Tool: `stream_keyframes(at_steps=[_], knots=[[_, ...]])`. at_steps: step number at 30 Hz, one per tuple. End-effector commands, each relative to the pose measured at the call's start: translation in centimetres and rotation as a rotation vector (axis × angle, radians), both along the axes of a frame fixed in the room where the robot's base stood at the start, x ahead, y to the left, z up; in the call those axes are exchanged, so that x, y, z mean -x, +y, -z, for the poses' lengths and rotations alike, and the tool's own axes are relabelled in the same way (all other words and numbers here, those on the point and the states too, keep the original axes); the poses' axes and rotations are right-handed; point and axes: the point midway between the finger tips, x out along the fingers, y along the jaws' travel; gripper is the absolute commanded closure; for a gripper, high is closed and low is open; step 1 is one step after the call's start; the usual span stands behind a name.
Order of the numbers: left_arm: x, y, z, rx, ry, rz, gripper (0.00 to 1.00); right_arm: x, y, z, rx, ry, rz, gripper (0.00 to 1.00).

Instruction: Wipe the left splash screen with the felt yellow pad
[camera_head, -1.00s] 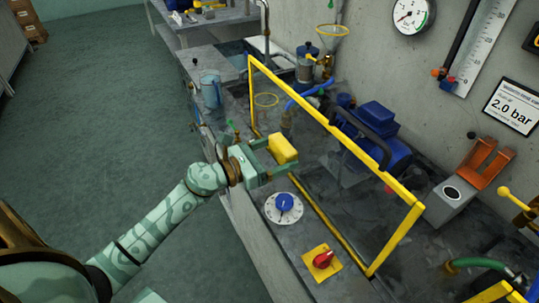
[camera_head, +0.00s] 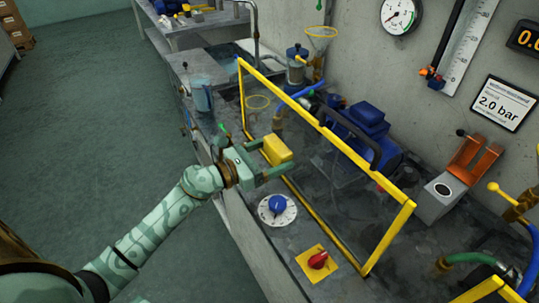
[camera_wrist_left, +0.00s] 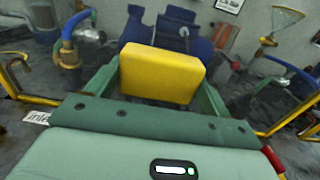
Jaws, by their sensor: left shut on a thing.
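My left gripper (camera_head: 279,156) is shut on the yellow pad (camera_head: 277,148), a thick block between its two green fingers. The pad also shows in the left wrist view (camera_wrist_left: 160,74). The left splash screen is a clear panel in a yellow frame (camera_head: 325,129), standing upright along the bench. The pad is in front of the panel's lower left part, close to it. I cannot tell whether they touch. My right gripper is not in view.
A blue-knobbed dial (camera_head: 277,207) and a red knob on a yellow plate (camera_head: 318,260) sit on the bench before the screen. A blue pump (camera_head: 367,130) stands behind it. Another yellow frame (camera_head: 488,290) shows at the bottom right.

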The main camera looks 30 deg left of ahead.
Motion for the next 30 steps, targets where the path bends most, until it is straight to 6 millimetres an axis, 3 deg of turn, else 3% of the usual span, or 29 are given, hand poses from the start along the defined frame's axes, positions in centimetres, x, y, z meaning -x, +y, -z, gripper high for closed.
stream_keyframes(at_steps=[17, 30], knots=[[-0.6, -0.6, -0.1, 0.001, 0.001, 0.001, 0.37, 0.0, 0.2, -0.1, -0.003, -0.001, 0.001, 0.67], [1.4, -3.7, -0.2, 0.001, -0.001, 0.0, 0.37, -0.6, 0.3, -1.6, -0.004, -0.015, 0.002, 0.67]])
